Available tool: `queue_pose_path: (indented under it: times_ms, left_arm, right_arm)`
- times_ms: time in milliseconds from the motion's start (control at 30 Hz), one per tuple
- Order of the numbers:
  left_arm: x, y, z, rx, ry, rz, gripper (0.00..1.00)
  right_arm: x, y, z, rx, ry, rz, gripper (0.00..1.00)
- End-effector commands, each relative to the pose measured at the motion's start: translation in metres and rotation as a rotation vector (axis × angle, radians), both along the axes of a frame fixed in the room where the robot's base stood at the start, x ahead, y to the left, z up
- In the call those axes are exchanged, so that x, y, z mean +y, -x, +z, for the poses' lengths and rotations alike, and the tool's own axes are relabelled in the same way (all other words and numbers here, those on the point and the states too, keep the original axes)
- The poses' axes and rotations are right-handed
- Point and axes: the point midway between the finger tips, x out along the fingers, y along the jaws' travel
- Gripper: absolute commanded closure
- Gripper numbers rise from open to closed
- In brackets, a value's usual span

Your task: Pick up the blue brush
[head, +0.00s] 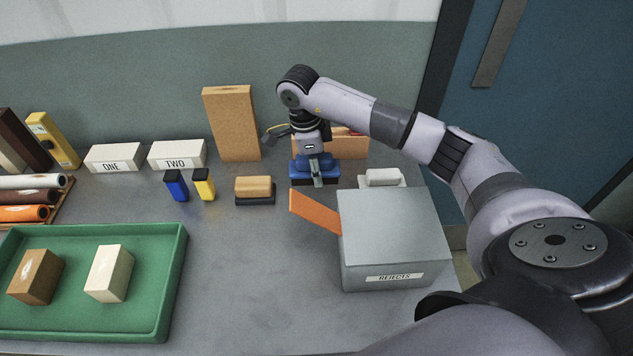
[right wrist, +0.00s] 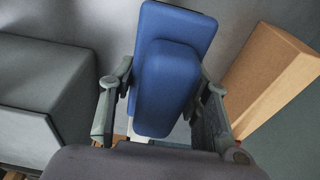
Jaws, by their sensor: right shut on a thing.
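The blue brush (head: 299,170) is near the back of the table in the head view, left of and behind the grey rejects box. My right gripper (head: 317,178) reaches down over it from above. In the right wrist view the blue brush (right wrist: 170,75) fills the middle, its raised handle between the two fingers of the right gripper (right wrist: 160,103). The gripper is shut on the handle. I cannot tell whether the brush's base touches the table. My left gripper is not in view.
A wooden-topped brush (head: 253,187) lies to the left, a white-topped one (head: 383,178) to the right. The rejects box (head: 395,235) has an orange flap (head: 315,211). A tall tan block (head: 231,123) stands behind. A green tray (head: 170,285) is at front left; mid-table is clear.

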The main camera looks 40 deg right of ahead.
Motion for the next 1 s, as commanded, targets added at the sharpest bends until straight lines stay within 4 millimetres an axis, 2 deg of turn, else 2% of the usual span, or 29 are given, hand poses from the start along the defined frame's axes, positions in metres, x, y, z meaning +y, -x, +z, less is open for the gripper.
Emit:
queue_pose_path:
  times_ms: [200, 300, 400, 600, 967, 1000]
  left_arm:
    - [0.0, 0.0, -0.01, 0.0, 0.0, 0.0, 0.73]
    - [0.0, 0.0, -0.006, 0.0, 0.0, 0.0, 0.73]
    - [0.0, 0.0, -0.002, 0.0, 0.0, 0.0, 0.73]
    - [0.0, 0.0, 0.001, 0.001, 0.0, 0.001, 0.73]
    - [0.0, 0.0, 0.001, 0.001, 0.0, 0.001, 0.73]
    - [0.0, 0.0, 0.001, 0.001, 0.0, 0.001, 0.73]
  right_arm:
    - [0.0, -0.002, 0.069, -0.009, 0.001, 0.0, 0.89]
    - [-0.001, -0.001, 0.097, -0.007, 0.003, 0.0, 0.89]
    - [-0.001, -0.001, 0.115, -0.005, 0.002, 0.0, 0.89]
    - [0.0, -0.001, 0.135, -0.002, 0.0, -0.001, 0.89]
    - [0.0, 0.0, 0.138, -0.001, -0.001, 0.0, 0.89]
    - [0.0, 0.0, 0.138, -0.001, -0.001, 0.0, 0.58]
